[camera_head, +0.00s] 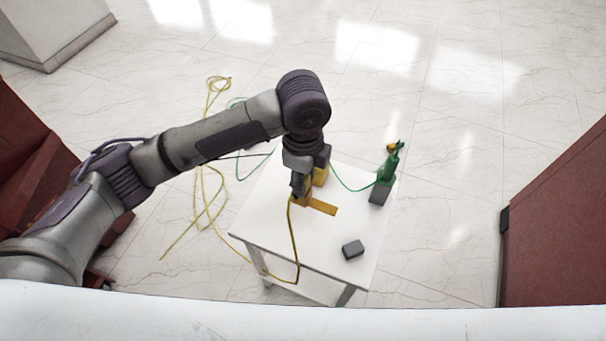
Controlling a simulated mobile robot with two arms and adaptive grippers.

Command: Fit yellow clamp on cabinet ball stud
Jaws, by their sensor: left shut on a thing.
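The yellow clamp (306,198) is on or just above the white table, at the lower end of my left arm. My left gripper (298,189) points down and is shut on the yellow clamp; its fingers are mostly hidden by the wrist. A yellow cable (292,232) runs from the clamp over the table's front edge to the floor. A flat orange-yellow piece (322,207) lies beside the clamp. I cannot make out the cabinet ball stud. My right gripper is not in view.
The white table (270,232) also carries a green clamp (390,165) on a grey block (380,193) and a small dark block (353,249). Yellow cable (203,195) loops lie on the floor left. Red cabinets (560,220) stand right and left.

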